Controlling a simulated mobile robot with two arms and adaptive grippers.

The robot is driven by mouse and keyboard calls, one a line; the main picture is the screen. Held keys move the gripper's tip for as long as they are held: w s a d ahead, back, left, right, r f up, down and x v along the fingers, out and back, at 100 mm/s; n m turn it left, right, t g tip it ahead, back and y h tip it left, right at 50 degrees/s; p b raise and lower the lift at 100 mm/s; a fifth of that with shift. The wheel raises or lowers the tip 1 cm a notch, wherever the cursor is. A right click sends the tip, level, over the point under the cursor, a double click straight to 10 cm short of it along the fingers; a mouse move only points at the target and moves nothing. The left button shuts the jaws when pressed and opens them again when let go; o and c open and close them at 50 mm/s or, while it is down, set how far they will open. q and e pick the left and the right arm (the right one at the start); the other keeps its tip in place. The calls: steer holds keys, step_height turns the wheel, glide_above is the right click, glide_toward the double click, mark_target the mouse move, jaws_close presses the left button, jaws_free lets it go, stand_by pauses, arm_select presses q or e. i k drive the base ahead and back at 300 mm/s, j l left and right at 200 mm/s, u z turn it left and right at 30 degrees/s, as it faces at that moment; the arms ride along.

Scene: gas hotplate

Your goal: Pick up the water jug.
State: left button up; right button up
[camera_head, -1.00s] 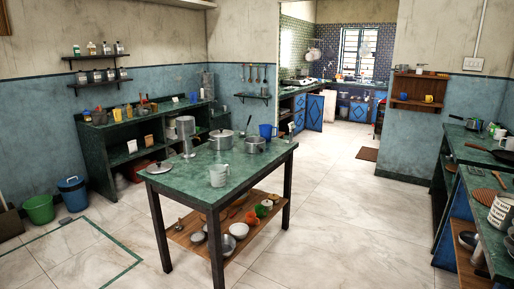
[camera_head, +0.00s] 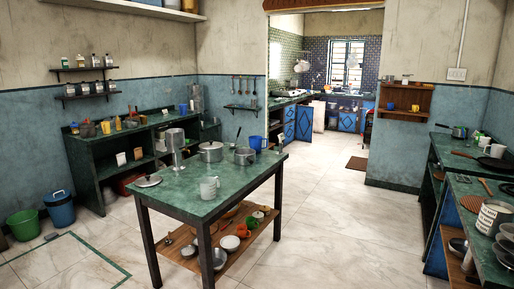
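A pale jug-like vessel with a handle (camera_head: 209,188) stands upright near the front of the green-topped table (camera_head: 185,205) in the middle of the room. A blue jug or cup (camera_head: 256,143) stands at the table's far right corner. I cannot tell for sure which of the two is the water jug. Both stand free of any gripper. Neither of my grippers is in view.
The table also holds a lidded pot (camera_head: 211,152), an open pot (camera_head: 245,156), a metal cylinder (camera_head: 174,140) and a loose lid (camera_head: 148,181). Bowls crowd its lower shelf. A counter (camera_head: 445,200) runs along the right. Tiled floor (camera_head: 330,225) between is clear.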

mark_target(255, 141)
steer(key=i+l, duration=0.2)
steer(key=i, duration=0.2)
steer(key=i+l, duration=0.15)
steer(key=i, duration=0.3)
steer(key=i+l, duration=0.2)
steer(key=i, duration=0.2)
steer(key=i+l, duration=0.15)
steer(key=i, duration=0.3)
